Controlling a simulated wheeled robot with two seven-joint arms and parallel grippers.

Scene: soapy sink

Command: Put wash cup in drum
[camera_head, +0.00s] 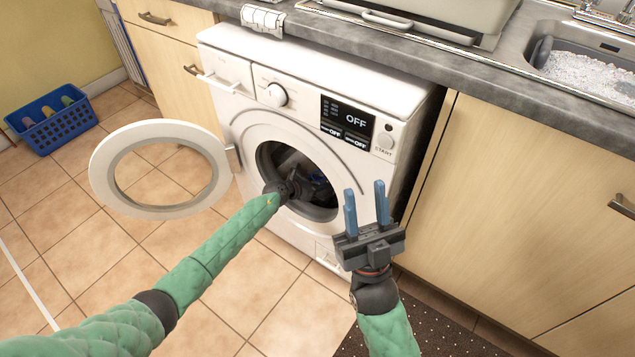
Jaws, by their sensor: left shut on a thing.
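The white washing machine (222,60) stands under the counter with its round door (105,185) swung open to the left. My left arm reaches through the opening, and my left gripper (318,188) is inside the dark drum (268,158). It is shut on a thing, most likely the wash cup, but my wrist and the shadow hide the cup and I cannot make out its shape. My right gripper (366,190) is open and empty, blue fingers apart and pointing up, in front of the machine's lower right side.
A blue basket (52,128) with several coloured items stands on the tiled floor at far left. The grey counter (500,85) runs above, with a sink of white foam (590,75) at right. A dark mat (440,325) lies below. Floor left of the machine is mostly clear.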

